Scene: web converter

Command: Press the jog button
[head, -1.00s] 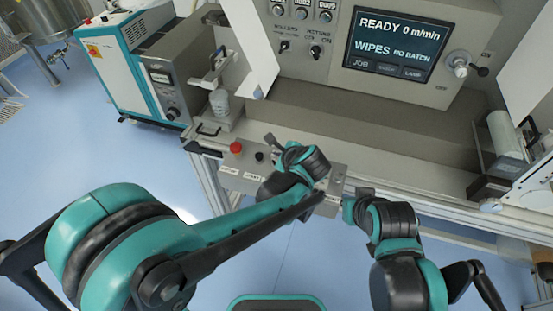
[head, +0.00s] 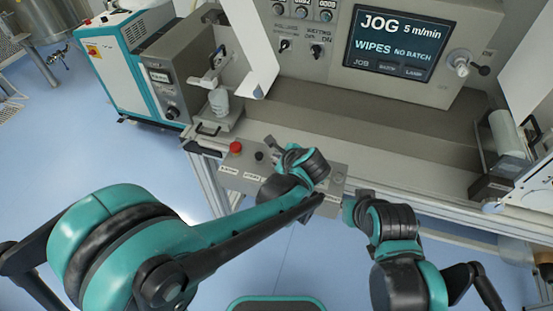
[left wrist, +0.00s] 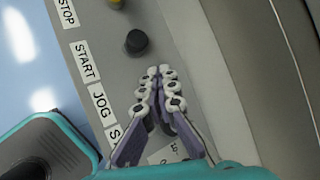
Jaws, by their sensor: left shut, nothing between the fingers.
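The grey control box (head: 228,178) sits at the front of the machine, with a red stop button (head: 236,147) and a black start button (head: 259,156). In the left wrist view the start button (left wrist: 136,41) is beside its START label (left wrist: 85,62). Below it is the JOG label (left wrist: 99,103). My left gripper (left wrist: 160,70) is shut and empty, its fingertips over the spot beside that label. The jog button is hidden by the fingers. The display (head: 398,45) reads "JOG 5 m/min". My right wrist (head: 385,217) is by the box's right end; its fingers cannot be made out.
A roller (head: 507,135) is at the right. Blue floor (head: 110,155) is open on the left.

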